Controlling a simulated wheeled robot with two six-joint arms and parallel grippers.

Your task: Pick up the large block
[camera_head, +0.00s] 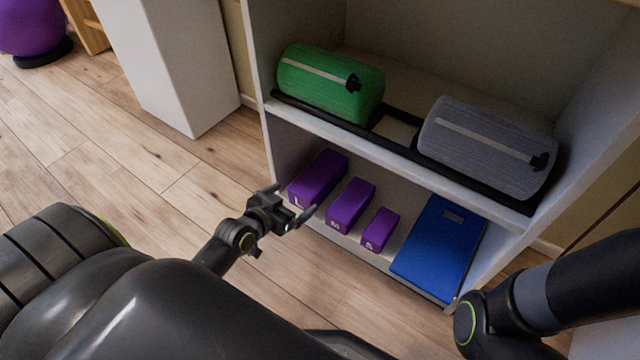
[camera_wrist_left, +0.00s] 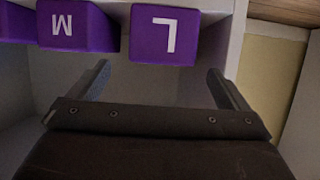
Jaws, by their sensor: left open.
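The large block (camera_head: 319,176) is purple, marked L, and lies at the left end of the lower shelf. In the left wrist view the large block (camera_wrist_left: 165,36) shows its L face upside down, ahead of the fingers and roughly between their lines. My left gripper (camera_head: 292,203) is open and empty in front of the block's near end, apart from it as far as I can see. Its two fingers also show in the left wrist view (camera_wrist_left: 158,80). My right arm is at the lower right of the head view; its gripper is out of sight.
A medium purple block (camera_head: 350,204) and a smaller one (camera_head: 380,229) stand to the right of the large block, then a blue flat case (camera_head: 438,247). The shelf's left side panel (camera_head: 258,80) is close to the large block. A green roll (camera_head: 328,82) and grey roll (camera_head: 486,147) lie above.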

